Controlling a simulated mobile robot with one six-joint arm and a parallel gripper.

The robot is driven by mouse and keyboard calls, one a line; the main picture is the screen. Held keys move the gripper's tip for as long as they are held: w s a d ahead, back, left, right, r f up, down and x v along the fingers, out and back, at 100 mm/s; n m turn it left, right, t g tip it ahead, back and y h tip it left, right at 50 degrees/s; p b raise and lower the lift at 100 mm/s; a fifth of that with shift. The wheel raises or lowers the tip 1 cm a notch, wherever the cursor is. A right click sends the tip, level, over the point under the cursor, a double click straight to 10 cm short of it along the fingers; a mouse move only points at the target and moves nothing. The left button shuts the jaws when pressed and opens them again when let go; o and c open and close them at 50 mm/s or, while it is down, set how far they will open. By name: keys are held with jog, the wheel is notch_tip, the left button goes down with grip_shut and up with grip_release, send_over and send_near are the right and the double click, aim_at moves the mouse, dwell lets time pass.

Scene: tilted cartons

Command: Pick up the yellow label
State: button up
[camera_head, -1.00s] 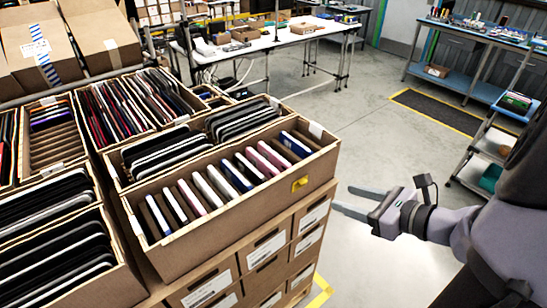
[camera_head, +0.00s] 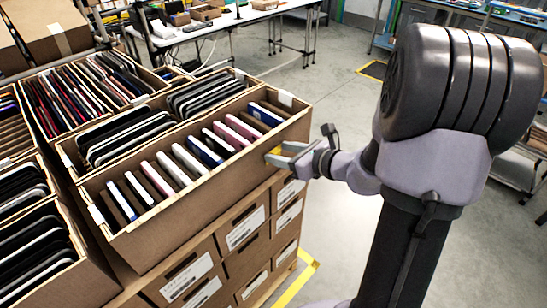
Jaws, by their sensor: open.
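The yellow label (camera_head: 274,151) is on the front face of the open carton (camera_head: 190,210), near its right end. Only a small part of it shows, because my gripper is in front of it. My gripper (camera_head: 277,157) is open, with its fingertips at the label and close to the carton face. I cannot tell whether the fingers touch the label. The carton holds a row of upright, slim devices in white, pink, blue and brown.
The carton stands on a stack of labelled boxes (camera_head: 240,232). More cartons of dark, slim devices (camera_head: 122,134) fill the left. A white worktable (camera_head: 215,22) stands behind. Grey floor is open at the centre back and right of the stack.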

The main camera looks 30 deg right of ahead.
jog(key=shift+r, duration=0.1)
grip_shut()
